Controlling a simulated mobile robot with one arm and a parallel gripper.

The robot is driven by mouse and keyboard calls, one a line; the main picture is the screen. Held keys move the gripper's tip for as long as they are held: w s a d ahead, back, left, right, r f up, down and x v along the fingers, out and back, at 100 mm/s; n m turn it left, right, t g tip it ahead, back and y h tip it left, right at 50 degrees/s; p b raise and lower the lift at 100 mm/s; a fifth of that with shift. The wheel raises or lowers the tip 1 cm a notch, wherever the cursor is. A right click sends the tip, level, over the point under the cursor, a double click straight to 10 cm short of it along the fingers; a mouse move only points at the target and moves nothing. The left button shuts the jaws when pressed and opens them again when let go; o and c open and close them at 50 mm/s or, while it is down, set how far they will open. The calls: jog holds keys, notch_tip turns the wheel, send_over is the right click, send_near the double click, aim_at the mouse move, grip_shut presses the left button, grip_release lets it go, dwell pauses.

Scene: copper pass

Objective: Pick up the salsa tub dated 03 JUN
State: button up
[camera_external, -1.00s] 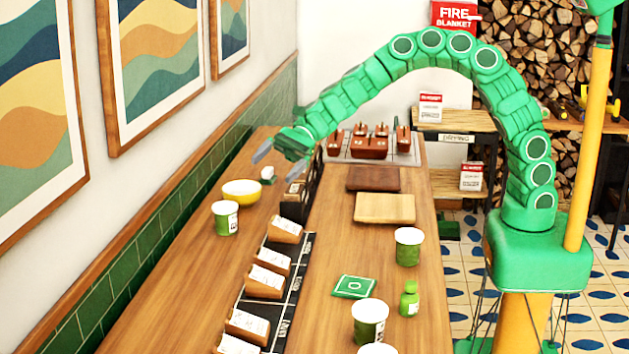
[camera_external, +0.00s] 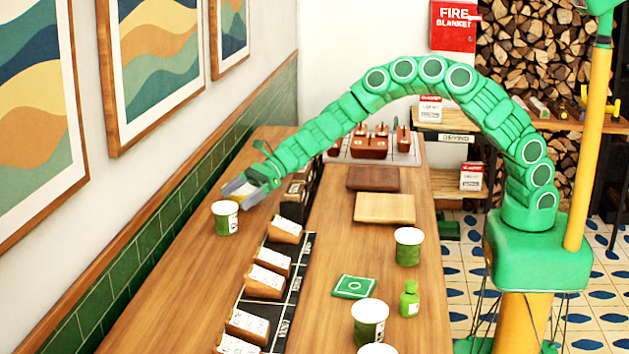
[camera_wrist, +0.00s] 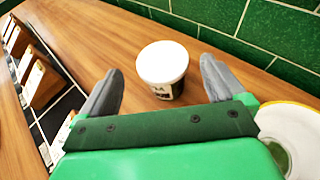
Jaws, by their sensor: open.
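A green tub (camera_external: 226,219) with a white lid stands upright near the wall side of the counter. In the wrist view this tub (camera_wrist: 165,88) is just beyond and between my fingertips, with dark print on its side; I cannot read a date. My gripper (camera_external: 236,195) is open and empty, close behind the tub in the external view. Similar tubs stand on the right side of the counter: one tub (camera_external: 408,248) farther back, one tub (camera_external: 369,324) nearer, and another lid (camera_external: 377,349) cut by the lower edge. Their dates are unreadable.
Several wooden card blocks (camera_external: 265,282) line a black strip.

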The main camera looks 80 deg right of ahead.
aim_at(232, 204)
jog(key=shift+f+x, duration=0.2)
jog(key=shift+x, duration=0.65)
jog(key=shift+f+x, duration=0.2)
jog(key=shift+x, duration=1.5)
jog(key=shift+w, duration=0.1)
jog(key=shift+r, duration=0.1)
jog(key=c, duration=1.1)
